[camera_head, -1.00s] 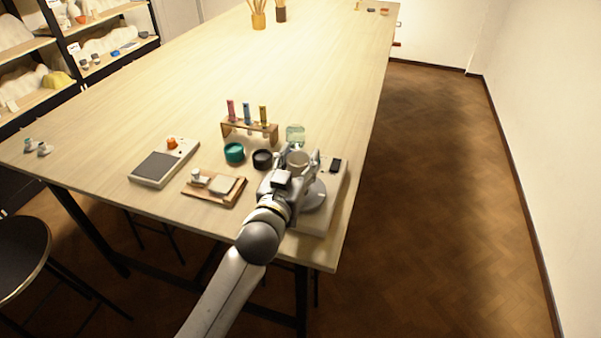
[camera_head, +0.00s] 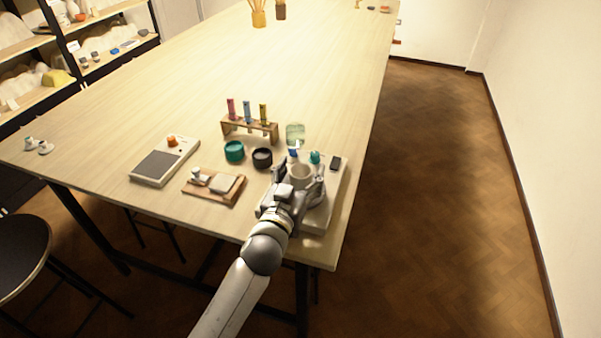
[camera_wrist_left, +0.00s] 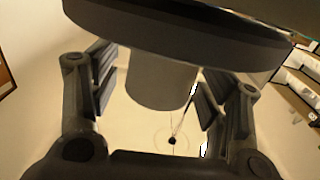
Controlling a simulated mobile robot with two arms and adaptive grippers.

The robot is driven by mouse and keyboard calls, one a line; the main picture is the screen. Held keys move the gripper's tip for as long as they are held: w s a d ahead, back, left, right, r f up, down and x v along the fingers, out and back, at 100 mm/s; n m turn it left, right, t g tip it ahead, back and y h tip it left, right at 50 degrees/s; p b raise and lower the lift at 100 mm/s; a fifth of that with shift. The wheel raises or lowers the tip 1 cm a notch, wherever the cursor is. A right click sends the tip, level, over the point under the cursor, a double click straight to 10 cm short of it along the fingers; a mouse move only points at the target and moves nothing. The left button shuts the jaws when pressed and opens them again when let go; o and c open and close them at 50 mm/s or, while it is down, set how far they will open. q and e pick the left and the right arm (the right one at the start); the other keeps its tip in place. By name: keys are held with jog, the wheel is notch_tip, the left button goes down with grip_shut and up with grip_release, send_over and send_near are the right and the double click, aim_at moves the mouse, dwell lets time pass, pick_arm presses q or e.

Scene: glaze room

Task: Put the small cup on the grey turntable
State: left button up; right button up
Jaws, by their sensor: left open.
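The small cup (camera_head: 301,174) is pale grey and round, with its opening up in the head view. In the wrist view, which looks upside down, the cup (camera_wrist_left: 160,86) meets the dark underlit disc of the grey turntable (camera_wrist_left: 190,28), so it appears to stand on it. The turntable (camera_head: 319,196) is partly hidden by my gripper in the head view. My left gripper (camera_head: 300,176) is open, with one finger on each side of the cup. In the wrist view gaps show between the cup and both fingers (camera_wrist_left: 160,88). My right gripper is out of view.
Small blue (camera_head: 293,153) and teal (camera_head: 315,157) items stand just behind the cup. A black bowl (camera_head: 262,158), a teal bowl (camera_head: 234,151), a vial rack (camera_head: 250,128) and a wooden tray (camera_head: 212,190) stand to the left. The far tabletop (camera_head: 220,75) is mostly clear.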

pick_arm(q)
jog(key=shift+r, duration=0.15)
jog(key=b+v, duration=0.1)
jog(key=v, duration=0.9)
jog(key=shift+s+a+b, duration=0.1)
jog(key=shift+s+b, duration=0.2)
jog(key=shift+s, duration=0.1)
jog(key=shift+s+a, duration=0.2)
jog(key=shift+s, duration=0.35)
